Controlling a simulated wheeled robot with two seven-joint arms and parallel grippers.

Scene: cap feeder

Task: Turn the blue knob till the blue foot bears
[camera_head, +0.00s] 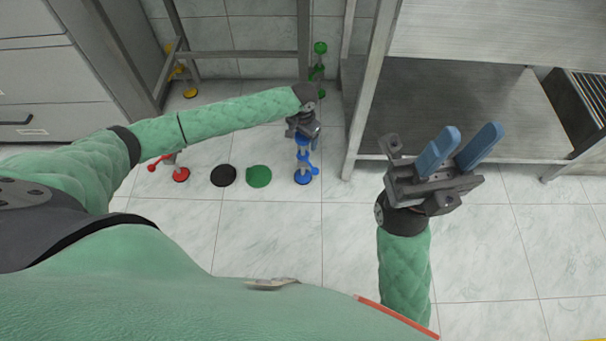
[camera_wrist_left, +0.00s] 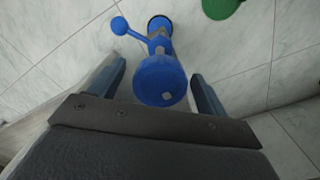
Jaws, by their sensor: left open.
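The blue foot (camera_head: 303,178) is a round blue disc low at the bottom of an upright blue-and-grey stem, right of the green disc in the head view. A blue ball on a short side arm (camera_wrist_left: 119,26) sticks out from the stem. The blue knob (camera_wrist_left: 160,80) is a wide round cap with a small pale mark. My left gripper (camera_head: 303,132) is over the stem's top. In the left wrist view its open fingers (camera_wrist_left: 157,90) appear on either side of the knob, with gaps. My right gripper (camera_head: 460,148) is open and empty, away to the right.
A black disc (camera_head: 223,176) and a green disc (camera_head: 258,176) lie on the tiled floor. A red foot (camera_head: 181,175) stands left of them. Yellow (camera_head: 190,91) and green (camera_head: 319,72) feet stand further back. A metal table (camera_head: 470,100) with legs is close on the right.

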